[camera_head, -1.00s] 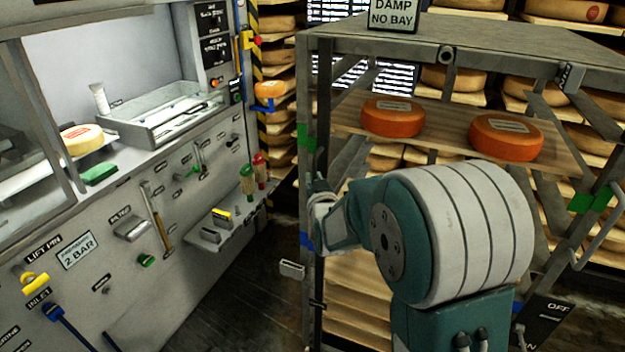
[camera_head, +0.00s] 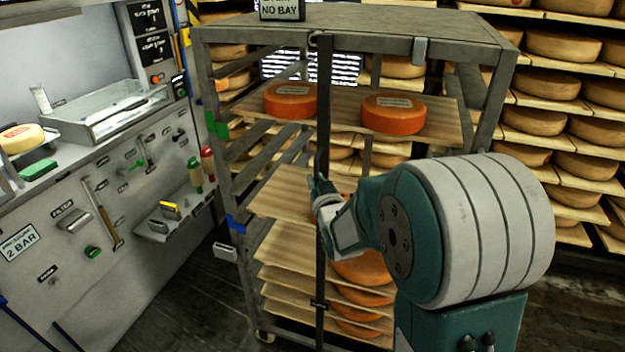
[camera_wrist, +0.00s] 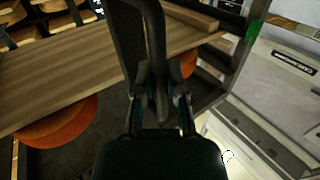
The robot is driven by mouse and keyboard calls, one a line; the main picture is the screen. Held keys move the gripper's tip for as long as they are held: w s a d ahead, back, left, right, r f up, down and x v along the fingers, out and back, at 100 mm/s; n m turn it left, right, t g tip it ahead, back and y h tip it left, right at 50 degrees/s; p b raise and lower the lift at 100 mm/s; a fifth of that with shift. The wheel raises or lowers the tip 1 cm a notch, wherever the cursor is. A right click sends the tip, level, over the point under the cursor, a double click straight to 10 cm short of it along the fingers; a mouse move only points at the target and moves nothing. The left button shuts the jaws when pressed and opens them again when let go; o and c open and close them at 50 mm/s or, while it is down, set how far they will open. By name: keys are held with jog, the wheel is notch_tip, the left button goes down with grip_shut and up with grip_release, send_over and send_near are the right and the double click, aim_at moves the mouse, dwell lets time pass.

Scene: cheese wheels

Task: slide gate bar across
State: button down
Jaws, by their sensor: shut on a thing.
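The gate bar (camera_head: 323,110) is a dark, upright bar across the front of the metal rack (camera_head: 370,32). It stands near the middle of the rack's opening, its top at the upper rail and its lower part running down past the shelves. My gripper (camera_head: 320,190) is shut on the bar at about mid-height. In the wrist view the bar (camera_wrist: 153,45) runs between the two fingers (camera_wrist: 160,100). My forearm hides part of the lower shelves.
Orange cheese wheels (camera_head: 291,99) sit on the rack's upper board, and more lie on boards below. A grey catch (camera_head: 420,51) is on the top rail at right. A grey control counter (camera_head: 110,195) stands at left. Dark floor is clear between counter and rack.

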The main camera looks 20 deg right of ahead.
jog(key=shift+s+d, duration=0.3)
jog(key=shift+d, duration=0.1)
jog(key=c, duration=1)
grip_release()
jog(key=o, duration=0.3)
jog(key=shift+s+d, duration=0.1)
jog(key=shift+d, duration=0.1)
jog(key=s, duration=0.7)
jog(key=shift+s+a+f, duration=0.1)
jog(key=shift+s+a, duration=0.1)
jog(key=shift+s, duration=0.05)
